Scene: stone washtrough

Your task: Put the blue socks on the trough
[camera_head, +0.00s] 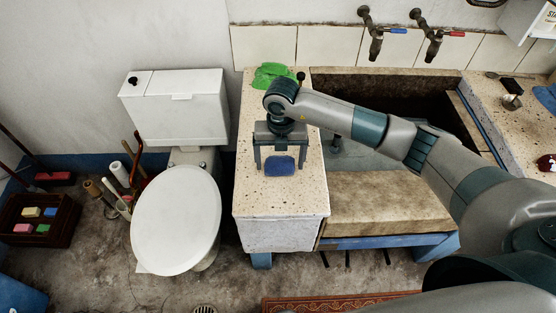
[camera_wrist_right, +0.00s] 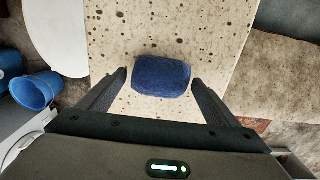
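The blue socks (camera_head: 280,166) are a small rounded dark-blue bundle on the speckled stone top (camera_head: 255,196) at the left end of the trough (camera_head: 385,95). My right gripper (camera_head: 279,162) is over them, open, with its fingers apart on either side. In the right wrist view the socks (camera_wrist_right: 161,75) lie on the speckled stone, just ahead of and between the open fingertips (camera_wrist_right: 160,80). The fingers do not visibly touch them. My left gripper is not in view.
A green cloth (camera_head: 273,75) lies at the back of the stone top. A white toilet (camera_head: 177,215) stands to the left. Two taps (camera_head: 376,45) are on the wall above the trough. A dark crate (camera_head: 38,220) with colored blocks sits on the floor.

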